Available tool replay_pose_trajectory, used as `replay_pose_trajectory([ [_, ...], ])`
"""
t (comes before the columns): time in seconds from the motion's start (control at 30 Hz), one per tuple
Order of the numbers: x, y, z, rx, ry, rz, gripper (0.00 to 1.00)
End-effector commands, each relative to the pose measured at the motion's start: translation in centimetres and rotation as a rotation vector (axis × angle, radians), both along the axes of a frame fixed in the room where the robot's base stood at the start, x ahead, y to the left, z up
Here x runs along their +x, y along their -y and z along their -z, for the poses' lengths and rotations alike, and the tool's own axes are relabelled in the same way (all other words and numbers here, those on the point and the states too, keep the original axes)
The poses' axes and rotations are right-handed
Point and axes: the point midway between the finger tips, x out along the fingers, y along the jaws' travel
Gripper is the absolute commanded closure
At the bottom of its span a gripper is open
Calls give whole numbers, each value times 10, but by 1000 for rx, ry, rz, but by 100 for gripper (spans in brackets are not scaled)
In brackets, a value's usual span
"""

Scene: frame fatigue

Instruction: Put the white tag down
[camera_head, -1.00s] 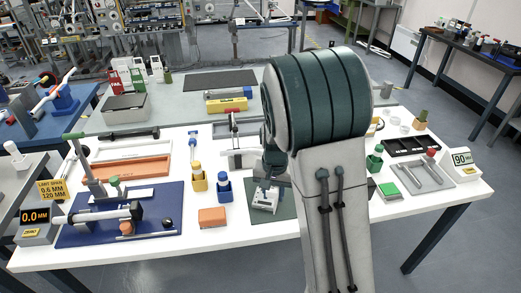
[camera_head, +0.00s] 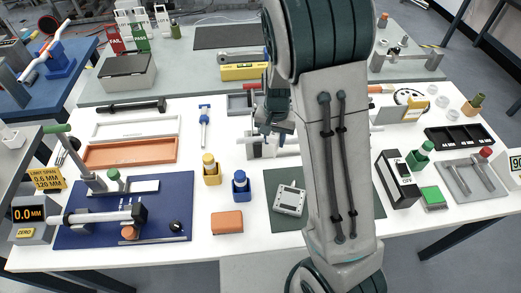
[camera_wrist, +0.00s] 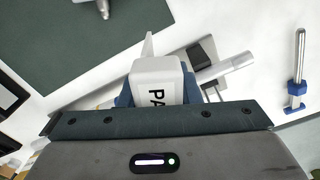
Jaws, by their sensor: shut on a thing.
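The white tag (camera_wrist: 156,84) is between the blue fingers of my gripper (camera_wrist: 157,94) in the wrist view. Dark letters "PA" show on it; the rest of the lettering is hidden by my gripper's body. My gripper (camera_head: 272,127) is shut on the tag. In the head view it is over the middle of the white table, by a grey fixture with a pale rod (camera_head: 284,136). I cannot make out the tag clearly in that view. In the wrist view the fixture's rod (camera_wrist: 232,67) shows beyond the tag.
A green mat (camera_head: 283,223) bears a small grey device (camera_head: 290,199). Bare white table (camera_head: 220,258) shows at the front.

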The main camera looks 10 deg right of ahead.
Motion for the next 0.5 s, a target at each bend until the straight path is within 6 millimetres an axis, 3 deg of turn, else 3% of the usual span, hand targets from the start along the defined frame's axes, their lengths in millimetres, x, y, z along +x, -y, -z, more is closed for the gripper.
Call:
replay_pose_trajectory([
  [0.1, -1, -30, 15, -2, -5, -6, 97],
  [0.3, -1, -70, 40, -1, -3, -2, 97],
  [0.5, -1, -86, 51, -1, 0, 1, 97],
])
